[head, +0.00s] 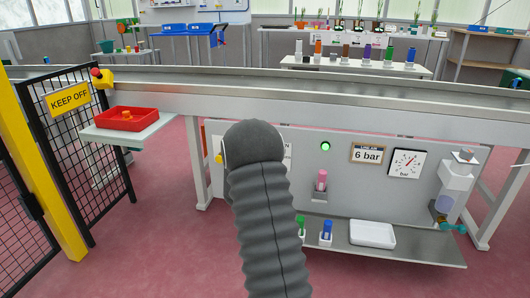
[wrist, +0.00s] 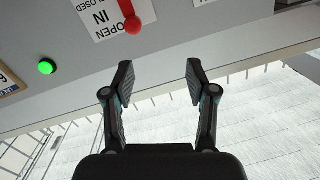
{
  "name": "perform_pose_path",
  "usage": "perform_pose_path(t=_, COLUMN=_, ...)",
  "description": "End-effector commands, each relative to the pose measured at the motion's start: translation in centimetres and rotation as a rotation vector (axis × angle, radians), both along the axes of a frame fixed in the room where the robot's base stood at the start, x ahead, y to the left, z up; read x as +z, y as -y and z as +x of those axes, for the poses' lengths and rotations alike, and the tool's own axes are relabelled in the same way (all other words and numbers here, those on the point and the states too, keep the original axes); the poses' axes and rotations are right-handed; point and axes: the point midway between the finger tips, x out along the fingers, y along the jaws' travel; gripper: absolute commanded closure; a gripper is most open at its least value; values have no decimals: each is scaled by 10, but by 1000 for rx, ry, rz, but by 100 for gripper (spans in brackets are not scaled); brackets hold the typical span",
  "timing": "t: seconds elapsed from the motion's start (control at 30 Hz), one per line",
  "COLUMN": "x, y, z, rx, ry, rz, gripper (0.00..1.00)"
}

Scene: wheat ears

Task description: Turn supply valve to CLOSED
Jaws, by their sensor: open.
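The supply valve's red lever with a round knob (wrist: 133,24) shows at the top of the wrist view, against the grey panel. A white label (wrist: 106,18) beside it reads OPEN, IN and CLOSED, upside down in this view; the knob lies beside the word OPEN. My gripper (wrist: 158,80) is open and empty, its two fingers apart. The knob is beyond the fingertips in the picture, and I see no contact. In the head view my arm hides the lever and most of the label.
A green lamp (head: 325,146), a 6 bar sign (head: 367,154) and a pressure gauge (head: 406,164) are on the panel. A shelf below holds a white tray (head: 372,234) and small bottles. A KEEP OFF fence (head: 69,99) and red bin (head: 126,119) stand left.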

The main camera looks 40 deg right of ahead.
Motion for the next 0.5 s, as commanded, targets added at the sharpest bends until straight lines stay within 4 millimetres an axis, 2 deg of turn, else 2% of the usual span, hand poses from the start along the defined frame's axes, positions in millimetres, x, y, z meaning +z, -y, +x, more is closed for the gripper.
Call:
perform_pose_path(t=0.03, x=-14, y=11, z=-2, rx=-29, ry=8, rz=-14, gripper=43)
perform_pose_path(t=0.17, x=-28, y=28, z=-7, rx=-77, ry=34, rz=-45, gripper=43)
perform_pose_path(t=0.37, x=-33, y=41, z=-5, rx=-100, ry=47, rz=-60, gripper=43)
perform_pose_path(t=0.5, x=-33, y=55, z=7, rx=-100, ry=48, rz=-60, gripper=43)
